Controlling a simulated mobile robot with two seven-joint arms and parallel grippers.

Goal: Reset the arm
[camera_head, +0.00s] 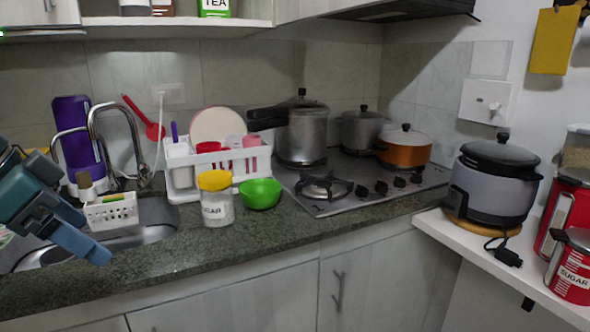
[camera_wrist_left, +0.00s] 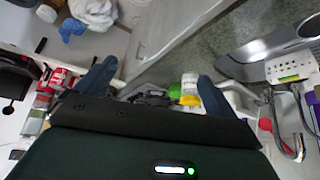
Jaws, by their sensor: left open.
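My left gripper (camera_head: 92,250) comes in from the left edge of the head view, over the sink area at the near left of the counter. It is open and empty. In the left wrist view its two fingers (camera_wrist_left: 152,88) stand wide apart with nothing between them close up. A white sugar dispenser with a yellow lid (camera_head: 217,204) stands upright on the counter to the right of the gripper, clear of it. It also shows in the left wrist view (camera_wrist_left: 189,84), just left of one finger. My right gripper is not in view.
A green bowl (camera_head: 260,194) sits beside the dispenser. A dish rack (camera_head: 180,192), a tall faucet (camera_head: 118,125) and a white basket (camera_head: 110,211) are near the sink (camera_head: 150,232). The stove (camera_head: 345,180) holds pots. A rice cooker (camera_head: 495,185) stands on the right shelf.

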